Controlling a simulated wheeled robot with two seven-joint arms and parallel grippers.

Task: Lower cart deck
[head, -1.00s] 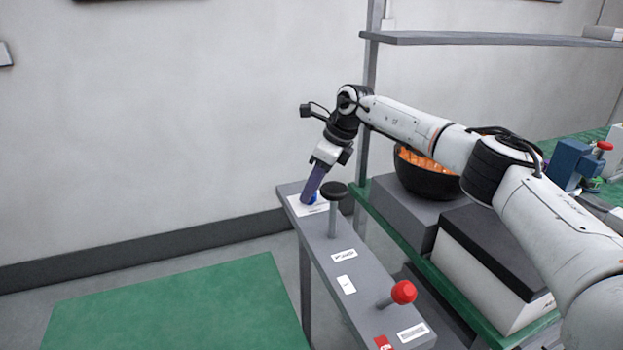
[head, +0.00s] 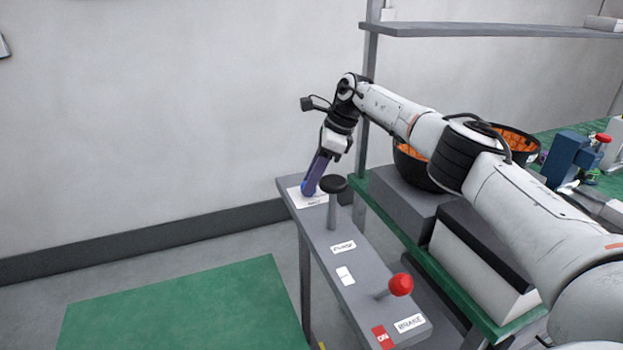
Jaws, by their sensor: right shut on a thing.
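A grey control rail (head: 322,236) runs from the far end near the wall toward me. At its far end is a blue control (head: 306,188) on a white label, mostly hidden by my right gripper. My right gripper (head: 314,180) reaches down from above and is shut on this blue control. A lever with a red knob (head: 401,284) stands at the near end beside a label reading BRAKE (head: 410,323). My left gripper is out of view.
A grey upper shelf (head: 480,32) spans above. A green floor mat (head: 190,310) lies clear at left.

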